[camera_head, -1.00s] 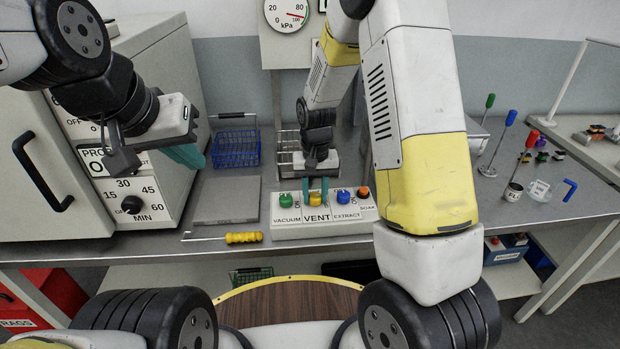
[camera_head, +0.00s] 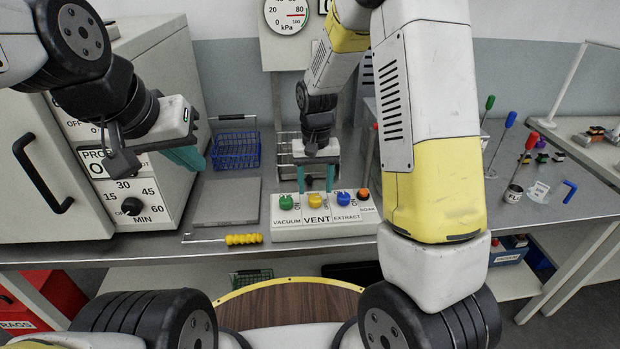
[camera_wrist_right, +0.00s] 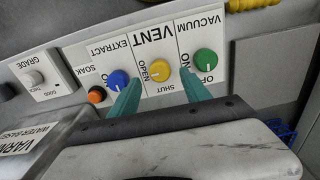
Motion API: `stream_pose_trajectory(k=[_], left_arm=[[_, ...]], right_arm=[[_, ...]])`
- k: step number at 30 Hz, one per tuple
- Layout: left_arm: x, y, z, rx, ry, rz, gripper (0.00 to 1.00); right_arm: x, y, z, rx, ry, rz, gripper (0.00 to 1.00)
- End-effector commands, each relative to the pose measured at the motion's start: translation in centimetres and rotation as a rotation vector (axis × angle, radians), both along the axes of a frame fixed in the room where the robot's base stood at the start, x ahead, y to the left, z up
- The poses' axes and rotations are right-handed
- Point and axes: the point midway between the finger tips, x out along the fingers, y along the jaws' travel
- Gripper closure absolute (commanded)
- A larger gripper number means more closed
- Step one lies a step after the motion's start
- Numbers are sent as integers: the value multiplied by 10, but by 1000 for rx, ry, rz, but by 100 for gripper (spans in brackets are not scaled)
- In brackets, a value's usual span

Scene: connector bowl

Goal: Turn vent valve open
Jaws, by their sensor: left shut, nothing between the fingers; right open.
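The yellow vent knob (camera_head: 315,201) sits in the middle of a white panel (camera_head: 290,234), above the VENT label. It also shows in the right wrist view (camera_wrist_right: 160,72), with OPEN printed on its left and SHUT below; I cannot tell its pointer's direction for sure. My right gripper (camera_head: 318,184) is open and points down just above and behind the knob, apart from it. In the right wrist view its two teal fingers (camera_wrist_right: 156,80) lie either side of the knob, with nothing held. My left gripper (camera_head: 187,158) is shut and empty in front of the oven-like cabinet.
A green knob (camera_head: 286,202) and a blue knob (camera_head: 343,197) flank the vent knob closely, with an orange button (camera_head: 363,193) further right. A yellow-handled tool (camera_head: 244,239) lies left of the panel. A blue wire basket (camera_head: 236,150) stands behind a grey plate (camera_head: 226,207).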

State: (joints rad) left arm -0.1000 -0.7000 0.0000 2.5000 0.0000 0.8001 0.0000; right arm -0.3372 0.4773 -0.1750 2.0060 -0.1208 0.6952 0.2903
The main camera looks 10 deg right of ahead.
Motion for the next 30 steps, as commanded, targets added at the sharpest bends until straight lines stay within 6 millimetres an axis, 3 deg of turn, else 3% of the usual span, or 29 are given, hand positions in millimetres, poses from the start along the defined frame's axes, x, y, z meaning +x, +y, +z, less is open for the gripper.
stream_pose_trajectory(k=[3,7,20,23,30], left_arm=[[0,0,0,0,0,0,100],[0,0,0,0,0,0,100],[0,0,0,0,0,0,100],[0,0,0,0,0,0,100],[0,0,0,0,0,0,100]], right_arm=[[0,0,20,1,-3,0,45],[0,0,33,1,-2,1,45],[-1,-1,40,3,-3,0,45],[-7,-5,56,23,-26,-2,45],[-50,-27,134,113,-161,6,45]])
